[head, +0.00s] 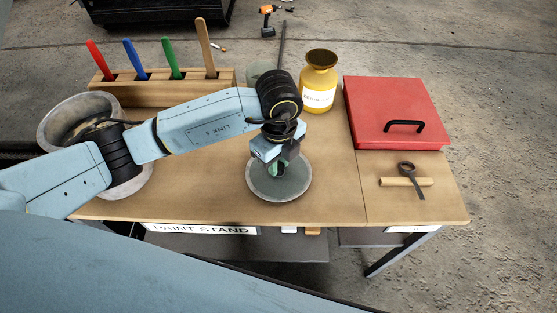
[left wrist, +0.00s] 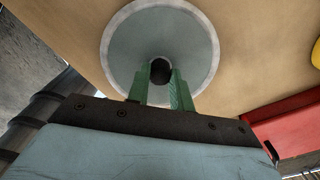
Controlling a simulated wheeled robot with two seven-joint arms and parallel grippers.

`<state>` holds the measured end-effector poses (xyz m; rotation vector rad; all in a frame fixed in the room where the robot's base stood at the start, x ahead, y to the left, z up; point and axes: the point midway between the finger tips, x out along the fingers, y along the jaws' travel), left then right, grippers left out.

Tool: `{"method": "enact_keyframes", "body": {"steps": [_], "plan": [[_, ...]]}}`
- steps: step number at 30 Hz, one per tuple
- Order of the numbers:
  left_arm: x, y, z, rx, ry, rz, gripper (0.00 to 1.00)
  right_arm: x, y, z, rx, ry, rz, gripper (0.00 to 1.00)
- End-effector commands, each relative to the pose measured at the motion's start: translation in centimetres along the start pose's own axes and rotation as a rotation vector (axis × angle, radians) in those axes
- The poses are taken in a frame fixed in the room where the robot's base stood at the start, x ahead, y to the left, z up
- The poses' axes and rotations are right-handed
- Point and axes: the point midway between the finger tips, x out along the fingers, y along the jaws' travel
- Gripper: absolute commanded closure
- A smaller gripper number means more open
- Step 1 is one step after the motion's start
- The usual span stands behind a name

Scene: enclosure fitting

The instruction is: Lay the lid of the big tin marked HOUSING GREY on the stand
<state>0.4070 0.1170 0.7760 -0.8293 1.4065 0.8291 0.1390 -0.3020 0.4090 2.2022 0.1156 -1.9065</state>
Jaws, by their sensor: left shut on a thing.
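A round grey lid (head: 297,184) with a pale rim is under my left gripper (head: 276,166) in the head view. In the left wrist view, the green fingers of that gripper (left wrist: 159,88) are shut on the dark knob in the middle of the lid (left wrist: 126,52). The lid is over the tan top of the table; I cannot tell whether it touches. A big round grey tin (head: 62,112) stands at the left, partly behind my left arm; no marking on it is readable. A sign reading PAINT STAND (head: 200,229) is on the table's front edge. My right gripper is not in view.
A wooden rack (head: 115,95) with several coloured handles stands at the back left. A yellow pot (head: 319,80) is at the back. A red case (head: 390,100) and a wooden piece with a dark tool (head: 405,182) lie at the right. Bare tabletop (head: 335,185) shows right of the lid.

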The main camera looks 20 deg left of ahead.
Motion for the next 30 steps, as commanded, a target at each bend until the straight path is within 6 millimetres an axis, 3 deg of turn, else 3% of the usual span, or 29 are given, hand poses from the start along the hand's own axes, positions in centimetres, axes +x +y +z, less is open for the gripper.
{"method": "enact_keyframes", "body": {"steps": [5,6,11,23,30], "plan": [[0.3,0.0,0.0,0.0,0.0,0.0,0.94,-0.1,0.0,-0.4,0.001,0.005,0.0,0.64],[0.3,0.0,0.0,0.0,0.0,0.0,0.77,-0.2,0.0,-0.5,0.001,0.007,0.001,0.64],[0.3,0.0,0.0,0.0,0.0,0.0,0.56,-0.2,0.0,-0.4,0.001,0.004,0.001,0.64],[-0.2,0.0,0.0,0.001,0.0,0.0,0.56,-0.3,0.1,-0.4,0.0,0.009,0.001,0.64],[-4.5,-0.1,0.0,0.0,0.0,-0.004,0.56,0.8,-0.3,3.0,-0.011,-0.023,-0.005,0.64]]}}
